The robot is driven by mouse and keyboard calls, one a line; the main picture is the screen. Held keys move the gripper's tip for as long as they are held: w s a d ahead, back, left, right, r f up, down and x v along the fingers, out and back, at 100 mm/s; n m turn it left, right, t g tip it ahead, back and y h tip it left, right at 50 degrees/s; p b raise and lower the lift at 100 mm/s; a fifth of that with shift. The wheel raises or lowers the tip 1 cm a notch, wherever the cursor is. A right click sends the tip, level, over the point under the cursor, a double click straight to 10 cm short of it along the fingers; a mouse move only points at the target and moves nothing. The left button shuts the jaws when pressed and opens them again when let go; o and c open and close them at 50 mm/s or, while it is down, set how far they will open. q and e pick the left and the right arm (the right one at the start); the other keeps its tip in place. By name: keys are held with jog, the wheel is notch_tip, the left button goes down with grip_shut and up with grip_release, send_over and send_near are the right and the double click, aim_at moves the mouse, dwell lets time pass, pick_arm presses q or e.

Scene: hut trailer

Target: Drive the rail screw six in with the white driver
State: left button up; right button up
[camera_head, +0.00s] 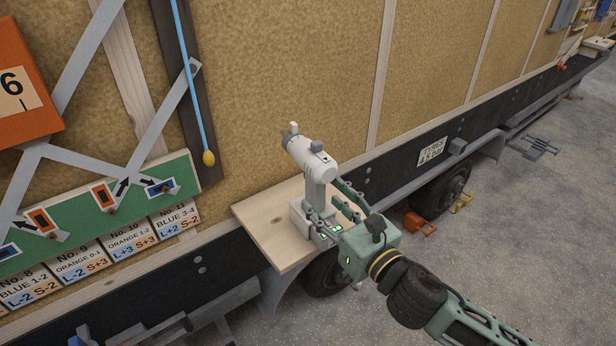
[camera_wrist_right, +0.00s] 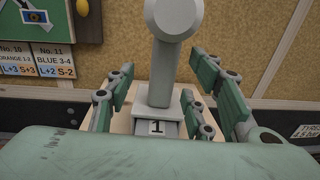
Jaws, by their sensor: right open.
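The white driver (camera_head: 307,155) stands upright on a pale wooden shelf (camera_head: 262,224) fixed to the trailer side. It has a grey tip at its upper left end and a base with green lights. My right gripper (camera_head: 332,202) is open, with its fingers on either side of the driver's handle. In the right wrist view, the driver's handle (camera_wrist_right: 163,85) rises between the spread fingers, with gaps on both sides; a label "1" shows on its base. An orange plate marked 6 (camera_head: 15,88) hangs at the upper left. I cannot make out rail screw six. My left gripper is not in view.
A blue cord with a yellow end (camera_head: 208,157) hangs above. The dark trailer rail (camera_head: 400,170) runs right, above a wheel (camera_head: 440,192) and an orange chock (camera_head: 420,224). Floor at right is mostly clear.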

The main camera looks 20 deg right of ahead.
aim_at(312, 183)
jog(key=shift+w+a+r+p, duration=0.1)
jog(key=shift+w+r+p, duration=0.1)
jog(key=shift+w, duration=0.2)
jog(key=shift+w+a+r+p, duration=0.1)
jog(key=shift+w+p, duration=0.05)
jog(key=shift+w, duration=0.2)
jog(key=p+x, duration=0.1)
jog(key=x, duration=0.4)
jog(key=shift+d+f+p, duration=0.1)
jog(key=shift+d+p, duration=0.1)
jog(key=shift+p, duration=0.1)
jog(key=shift+s, duration=0.1)
jog(key=shift+c, duration=0.6)
grip_shut()
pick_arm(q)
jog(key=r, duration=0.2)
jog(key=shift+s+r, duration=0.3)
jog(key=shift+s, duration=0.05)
pick_arm(e)
jog(key=shift+r, duration=0.2)
